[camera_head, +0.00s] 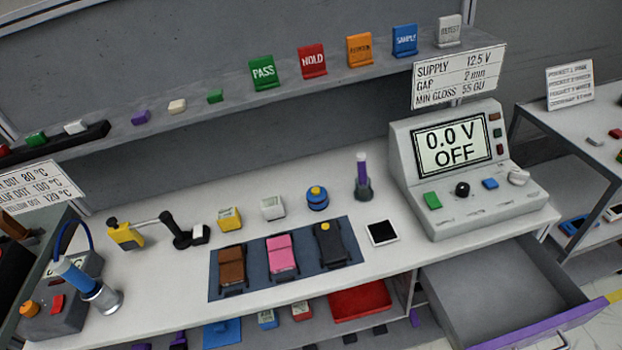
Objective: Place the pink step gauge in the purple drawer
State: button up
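A pink stepped piece (281,256) lies on the dark blue mat (215,270) on the bench, between a brown piece and a black one. It is the clearest pink thing in view, but I cannot be sure it is the step gauge. A drawer with a purple front edge (540,328) is pulled out at the lower right, below the grey meter. Its grey inside (495,290) looks empty in the part I see; its near corner is cut off by the frame. My gripper is not in view.
The brown piece (231,266) and black piece (331,243) flank the pink one. The grey meter (465,170) reads 0.0 V OFF. A purple-topped cylinder (362,176) stands behind the mat. A red tray (360,301) and small items, one pinkish (301,311), sit on the lower shelf.

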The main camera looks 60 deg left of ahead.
aim_at(495, 297)
jog(key=z, duration=1.15)
jog(key=k, duration=1.05)
jog(key=u, duration=1.6)
jog(key=i, duration=1)
jog(key=z, duration=0.05)
